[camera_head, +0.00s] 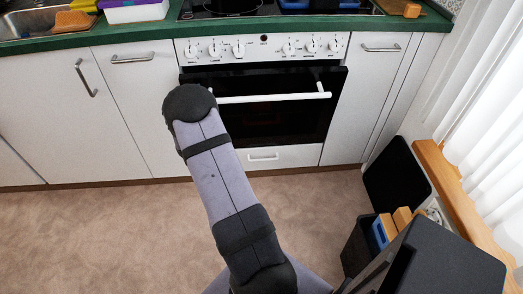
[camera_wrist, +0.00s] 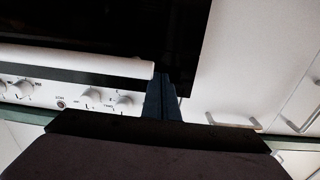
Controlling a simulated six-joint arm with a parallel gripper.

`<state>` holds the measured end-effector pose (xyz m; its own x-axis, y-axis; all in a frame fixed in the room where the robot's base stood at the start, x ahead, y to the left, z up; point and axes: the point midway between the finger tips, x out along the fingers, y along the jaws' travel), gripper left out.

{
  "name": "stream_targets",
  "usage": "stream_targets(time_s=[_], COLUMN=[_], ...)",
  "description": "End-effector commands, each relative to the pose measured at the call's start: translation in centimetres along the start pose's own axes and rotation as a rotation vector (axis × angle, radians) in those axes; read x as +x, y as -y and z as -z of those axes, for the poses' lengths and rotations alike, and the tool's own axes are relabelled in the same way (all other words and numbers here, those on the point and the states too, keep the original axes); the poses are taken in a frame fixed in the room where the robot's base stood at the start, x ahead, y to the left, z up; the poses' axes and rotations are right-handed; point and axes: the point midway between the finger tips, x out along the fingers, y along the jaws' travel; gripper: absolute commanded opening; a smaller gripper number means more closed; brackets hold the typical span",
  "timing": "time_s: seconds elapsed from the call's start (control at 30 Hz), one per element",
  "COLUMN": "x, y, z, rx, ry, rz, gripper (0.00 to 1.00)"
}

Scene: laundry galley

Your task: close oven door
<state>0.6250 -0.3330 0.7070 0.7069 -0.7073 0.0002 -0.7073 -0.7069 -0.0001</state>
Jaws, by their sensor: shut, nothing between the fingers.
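The oven door (camera_head: 285,125) is a black panel with a white bar handle (camera_head: 275,97), below the white knob panel. It looks shut or nearly shut; any small gap at its top edge is hard to judge. In the wrist view, which appears upside down, the dark door (camera_wrist: 110,25) fills the top and the white handle (camera_wrist: 75,60) crosses the left. My gripper (camera_wrist: 161,80) shows as shut, dark fingers beside one end of the handle, over the door's side edge. Contact cannot be told. In the head view my arm hides the gripper and the door's left part.
White cabinets (camera_head: 120,115) flank the oven, with a drawer (camera_head: 285,156) below it. The green counter (camera_head: 130,32) with a cooktop runs above. A dark bin (camera_head: 358,245) and an upright black panel (camera_head: 392,175) stand at right. The floor (camera_head: 110,235) at left is clear.

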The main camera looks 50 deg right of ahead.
Motion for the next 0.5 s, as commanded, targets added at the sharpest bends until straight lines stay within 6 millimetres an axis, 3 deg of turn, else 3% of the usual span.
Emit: stream_targets(time_s=[0.5], x=[3.2], y=[0.0], z=[0.4], rx=[0.000], ry=[-0.003], rz=[-0.001], gripper=[0.00])
